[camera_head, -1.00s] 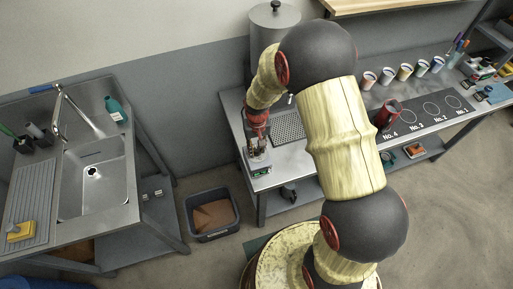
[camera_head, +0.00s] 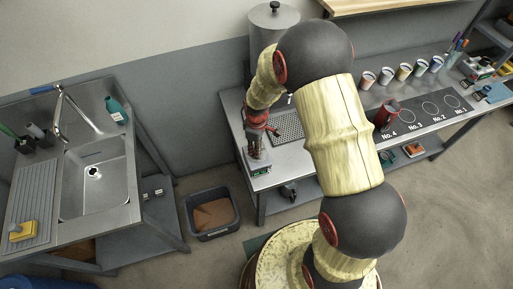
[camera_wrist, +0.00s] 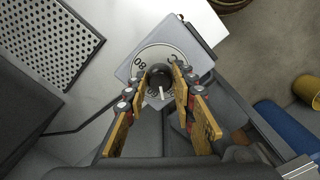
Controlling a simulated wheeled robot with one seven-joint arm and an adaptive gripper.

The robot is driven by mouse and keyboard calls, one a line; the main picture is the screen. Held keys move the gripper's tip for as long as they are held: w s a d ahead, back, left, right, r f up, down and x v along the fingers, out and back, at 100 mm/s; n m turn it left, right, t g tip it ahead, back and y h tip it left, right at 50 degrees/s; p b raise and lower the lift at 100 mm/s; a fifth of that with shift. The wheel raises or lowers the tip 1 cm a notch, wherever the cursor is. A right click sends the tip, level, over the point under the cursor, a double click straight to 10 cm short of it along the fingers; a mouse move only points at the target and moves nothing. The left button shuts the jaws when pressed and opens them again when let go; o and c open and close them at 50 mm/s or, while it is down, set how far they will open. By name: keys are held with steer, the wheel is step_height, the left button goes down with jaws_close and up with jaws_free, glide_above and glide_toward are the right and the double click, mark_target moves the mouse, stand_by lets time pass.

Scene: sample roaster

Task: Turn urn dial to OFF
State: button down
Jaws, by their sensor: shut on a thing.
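In the wrist view, the urn dial (camera_wrist: 160,76) is a dark round knob with a white pointer mark. It sits on a light, marked plate (camera_wrist: 147,58) where "80" can be read. The white mark points toward the bottom of the picture; other lettering is partly hidden by the fingers. My gripper (camera_wrist: 160,82) is shut on the dial, with yellow-padded fingers on either side. In the head view, my gripper (camera_head: 256,152) reaches down to the small control box (camera_head: 259,170) at the table's front left corner. The grey urn (camera_head: 274,17) stands behind my arm, partly hidden.
A perforated drip tray (camera_head: 287,126) lies on the steel table beside the box. A dark bin (camera_head: 212,214) stands on the floor left of the table. The sink (camera_head: 94,176) is at the left.

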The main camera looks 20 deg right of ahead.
steer(key=shift+a+n, duration=0.1)
steer(key=shift+n, duration=1.8)
steer(key=shift+s, duration=0.1)
steer(key=c, duration=1.6)
jaws_free()
steer(key=shift+o, duration=0.6)
steer(key=shift+r, duration=0.55)
step_height(320, 180, up, 11)
